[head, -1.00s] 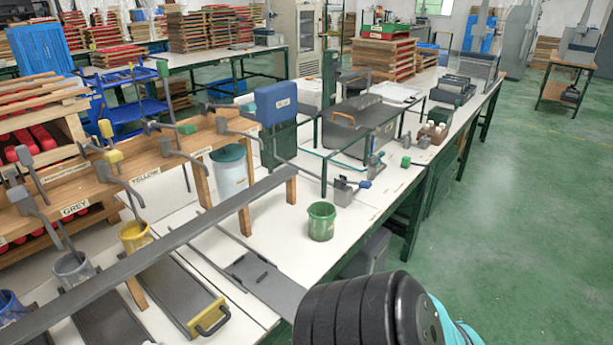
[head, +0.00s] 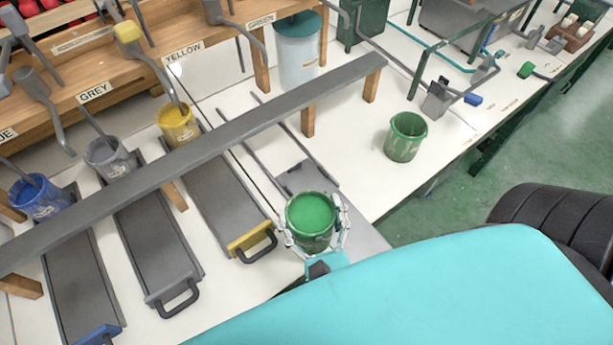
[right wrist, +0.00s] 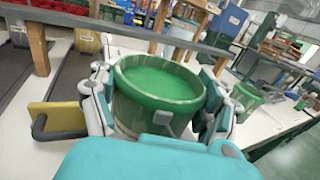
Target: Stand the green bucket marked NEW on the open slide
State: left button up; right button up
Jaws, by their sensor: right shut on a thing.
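A green bucket (head: 309,237) full of green paint is between the fingers of my right gripper (head: 313,220), which is shut on it. In the right wrist view the bucket (right wrist: 150,112) is upright, with the gripper fingers (right wrist: 158,98) on both sides. No NEW mark is legible on it. The open slide (head: 364,241) is a grey plate reaching past the table's front edge, just behind and right of the bucket in the head view. I cannot tell if the bucket touches it. My left gripper is not in view.
A second green bucket (head: 406,140) stands on the white table (head: 350,175) to the right. A long grey rail (head: 230,140) crosses above the slides.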

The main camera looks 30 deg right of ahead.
aim_at(309, 195)
jog(key=shift+w+d+r+p, duration=0.25)
jog(key=shift+w+p, duration=0.1)
jog(key=shift+w, duration=0.25)
jog(key=x, duration=0.2)
jog(key=shift+w+d+f+p, duration=0.1)
jog(key=shift+w+d+p, duration=0.1)
jog(key=shift+d+p, duration=0.15)
jog(key=w+d+f, duration=0.1)
jog(key=w, duration=0.2)
jog(key=w+d+f+p, duration=0.1)
jog(key=w+d+f, duration=0.1)
jog(key=w, duration=0.1)
jog(key=w+d+f, duration=0.2)
jog(key=w, duration=0.2)
jog(key=shift+w+f+p, duration=0.15)
jog(key=shift+p, duration=0.2)
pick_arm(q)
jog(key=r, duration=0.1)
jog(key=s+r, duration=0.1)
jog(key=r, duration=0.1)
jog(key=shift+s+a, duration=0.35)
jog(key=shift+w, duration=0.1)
